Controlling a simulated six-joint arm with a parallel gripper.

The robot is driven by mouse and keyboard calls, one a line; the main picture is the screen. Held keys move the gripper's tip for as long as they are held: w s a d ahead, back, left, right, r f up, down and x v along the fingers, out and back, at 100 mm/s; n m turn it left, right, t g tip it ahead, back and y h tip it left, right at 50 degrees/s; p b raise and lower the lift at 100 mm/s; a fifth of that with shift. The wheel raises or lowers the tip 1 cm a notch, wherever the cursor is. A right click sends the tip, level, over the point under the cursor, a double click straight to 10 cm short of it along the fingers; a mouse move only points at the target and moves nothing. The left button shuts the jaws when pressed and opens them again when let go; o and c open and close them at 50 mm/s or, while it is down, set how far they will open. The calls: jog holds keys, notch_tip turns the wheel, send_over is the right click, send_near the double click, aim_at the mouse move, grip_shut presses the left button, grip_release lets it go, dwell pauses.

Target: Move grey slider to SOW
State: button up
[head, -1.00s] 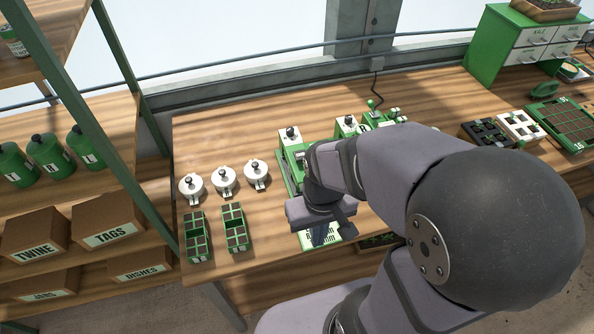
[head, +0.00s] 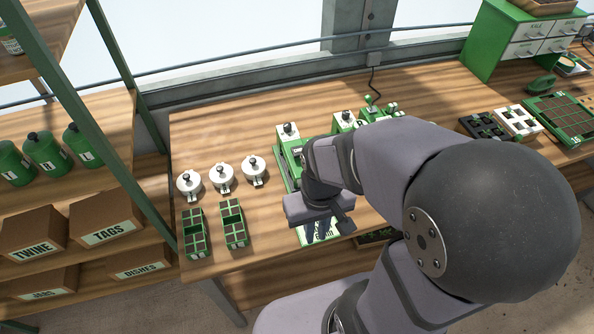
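A green and white tray seeder (head: 286,157) stands at the middle of the bench, with a white block and a black knob at its back. My arm covers much of it. My gripper (head: 320,232) points down over a white and green card with printed letters (head: 304,236) at the bench's front edge. Its fingers are dark and small, so I cannot tell whether they are open or shut, or touch anything. I cannot make out the grey slider or the SOW mark; they may be hidden behind my arm.
Three white lidded pots (head: 222,178) stand left of the seeder, with two green cell trays (head: 233,224) in front. Another green device (head: 369,112) stands behind my arm. Black and white trays (head: 483,127) lie at right.

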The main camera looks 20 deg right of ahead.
jog(key=o, duration=0.5)
jog(key=shift+d+f, duration=0.15)
jog(key=shift+f, duration=0.15)
jog(key=w+d+f+m+b, duration=0.1)
jog(key=w+d+f+b, duration=0.25)
jog(key=w, duration=0.25)
jog(key=w+r+m, duration=0.2)
jog(key=w, duration=0.1)
jog(key=w+r+m, duration=0.2)
jog(key=w+m, duration=0.1)
jog(key=w, duration=0.1)
jog(key=w+d+r+m, duration=0.1)
jog(key=w+m, duration=0.1)
jog(key=w, duration=0.1)
jog(key=shift+w+d+r+p, duration=0.1)
jog(key=shift+w+r+p, duration=0.25)
jog(key=shift+r+p, duration=0.05)
jog(key=shift+m, duration=0.5)
jog(key=shift+s+f, duration=0.1)
jog(key=shift+f, duration=0.05)
jog(key=shift+f+p, duration=1.1)
jog(key=shift+f, duration=2.45)
